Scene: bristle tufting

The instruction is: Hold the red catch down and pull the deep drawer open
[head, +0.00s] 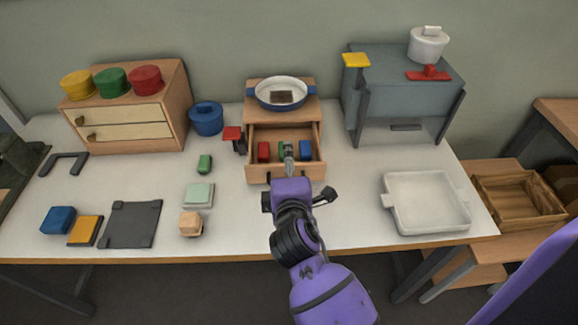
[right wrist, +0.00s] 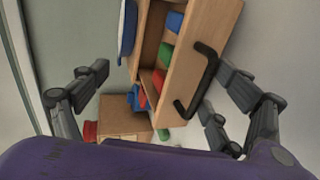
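The deep drawer (head: 257,171) of the middle wooden cabinet (head: 298,110) stands open, with red, green and blue blocks inside. The red catch (head: 232,133) is a flat pad on a dark post at the cabinet's left side; nothing touches it. My right gripper (head: 289,155) is at the drawer front. In the right wrist view this gripper (right wrist: 160,92) has its fingers spread, with the black drawer handle (right wrist: 195,78) nearer the right-hand fingers and not visibly clamped. The red catch (right wrist: 146,96) shows beyond the drawer. My left gripper is not in view.
A blue-rimmed dish (head: 281,93) sits on the cabinet. A blue pot (head: 206,118) stands left of the catch. A white tray (head: 426,232) is at right; table between tray and drawer is clear.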

